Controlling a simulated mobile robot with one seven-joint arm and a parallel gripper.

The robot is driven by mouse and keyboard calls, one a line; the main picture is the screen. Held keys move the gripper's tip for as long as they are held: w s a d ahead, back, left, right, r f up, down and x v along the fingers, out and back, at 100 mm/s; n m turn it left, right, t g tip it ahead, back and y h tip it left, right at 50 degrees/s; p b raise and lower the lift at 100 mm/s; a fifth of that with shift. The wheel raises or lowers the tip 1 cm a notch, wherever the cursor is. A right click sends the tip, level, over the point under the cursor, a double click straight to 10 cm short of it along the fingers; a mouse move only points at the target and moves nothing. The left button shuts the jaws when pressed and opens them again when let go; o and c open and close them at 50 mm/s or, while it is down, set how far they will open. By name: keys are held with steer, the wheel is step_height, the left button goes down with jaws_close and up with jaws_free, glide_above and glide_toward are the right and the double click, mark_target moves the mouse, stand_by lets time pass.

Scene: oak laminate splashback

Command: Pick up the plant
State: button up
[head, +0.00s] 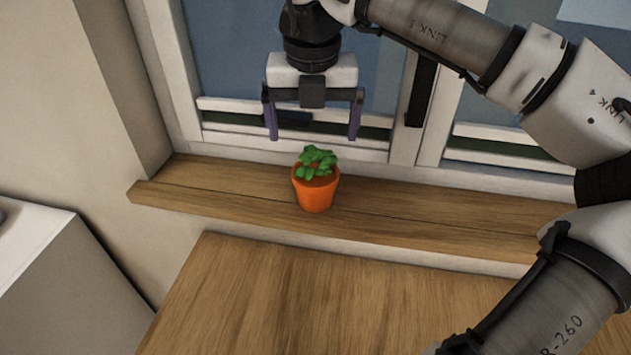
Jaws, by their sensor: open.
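The plant (316,184) is a small orange pot with green leaves. It stands upright on the wooden window sill, near its left end, in the head view. My gripper (313,138) is open and empty, with its fingers pointing down. The two dark purple fingers are spread wider than the pot and show just above the leaves in the picture. The fingers appear apart from the plant; how far they are from it in depth I cannot tell. Nothing hides the plant.
The wooden sill (430,210) is bare to the right of the plant. A window with white frames (402,120) rises behind it. A wooden surface (300,305) lies in front, clear where it shows. A wall (115,70) and a white cabinet (50,260) are at left.

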mark_target(314, 155)
steer(key=f, duration=0.4)
steer(key=w+f, duration=0.1)
steer(key=f, duration=0.1)
steer(key=shift+p, duration=0.4)
steer(key=shift+w+d+f+p, duration=0.15)
steer(key=shift+f+p, duration=0.35)
steer(key=shift+f, duration=0.75)
steer(key=shift+w+d+f+p, duration=0.1)
steer(key=shift+w+f+p, duration=0.25)
steer(key=shift+f, duration=0.9)
steer(key=shift+s, duration=0.1)
steer(key=c, duration=1.2)
